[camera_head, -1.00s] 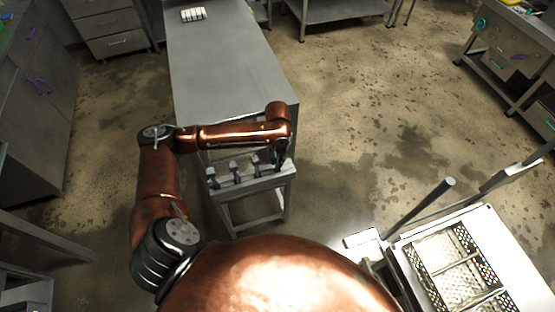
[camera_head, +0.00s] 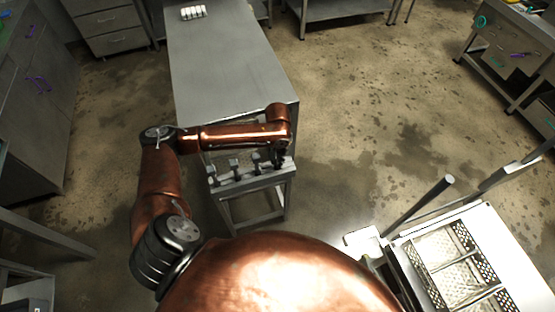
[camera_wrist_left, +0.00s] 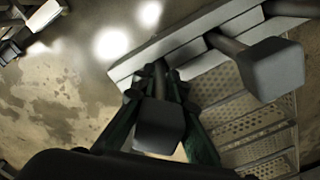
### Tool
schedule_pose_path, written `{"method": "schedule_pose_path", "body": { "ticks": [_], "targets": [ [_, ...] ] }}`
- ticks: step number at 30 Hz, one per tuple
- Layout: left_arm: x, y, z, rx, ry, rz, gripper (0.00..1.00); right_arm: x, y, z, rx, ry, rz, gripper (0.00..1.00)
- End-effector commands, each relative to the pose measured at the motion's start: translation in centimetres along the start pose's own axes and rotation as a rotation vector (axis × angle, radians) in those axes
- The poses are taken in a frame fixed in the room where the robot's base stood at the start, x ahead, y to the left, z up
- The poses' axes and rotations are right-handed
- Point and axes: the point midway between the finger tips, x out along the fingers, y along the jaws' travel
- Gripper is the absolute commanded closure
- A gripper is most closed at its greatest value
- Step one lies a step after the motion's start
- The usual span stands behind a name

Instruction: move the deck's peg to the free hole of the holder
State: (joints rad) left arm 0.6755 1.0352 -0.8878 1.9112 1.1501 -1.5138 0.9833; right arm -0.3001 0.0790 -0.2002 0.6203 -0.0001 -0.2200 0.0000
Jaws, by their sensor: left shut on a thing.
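My left gripper (camera_head: 280,160) is at the right end of the holder (camera_head: 252,183), a grey bar on a small stand at the table's near end. In the left wrist view its dark green fingers (camera_wrist_left: 160,90) are shut on a grey peg (camera_wrist_left: 160,128) with a square head. The peg's shaft meets the holder bar (camera_wrist_left: 205,40); I cannot tell how deep it sits. Other pegs stand in the holder to its left, one (camera_head: 234,166) near the middle. The nearest one (camera_wrist_left: 272,68) shows beside my gripper in the left wrist view. My right gripper is not in view.
A long grey table (camera_head: 225,60) stands behind the holder, with a small white rack (camera_head: 193,12) at its far end. A perforated panel (camera_wrist_left: 240,125) lies below the bar. A white frame with perforated trays (camera_head: 500,230) stands at the lower right. The floor between is clear.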

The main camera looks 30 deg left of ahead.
Motion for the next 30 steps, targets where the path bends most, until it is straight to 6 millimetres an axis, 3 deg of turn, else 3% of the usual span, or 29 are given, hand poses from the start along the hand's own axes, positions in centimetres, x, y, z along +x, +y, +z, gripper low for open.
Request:
{"method": "schedule_pose_path", "body": {
  "ticks": [20,21,30],
  "targets": [
    [0.54,0.02,-0.07,0.001,0.002,0.000,1.00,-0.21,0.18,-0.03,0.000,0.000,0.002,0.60],
    [0.54,0.02,-0.06,0.001,0.002,0.000,0.85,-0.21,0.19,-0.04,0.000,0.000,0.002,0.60],
    [0.56,0.01,-0.03,0.000,0.001,0.000,0.67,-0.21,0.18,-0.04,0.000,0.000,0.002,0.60]
  ]
}}
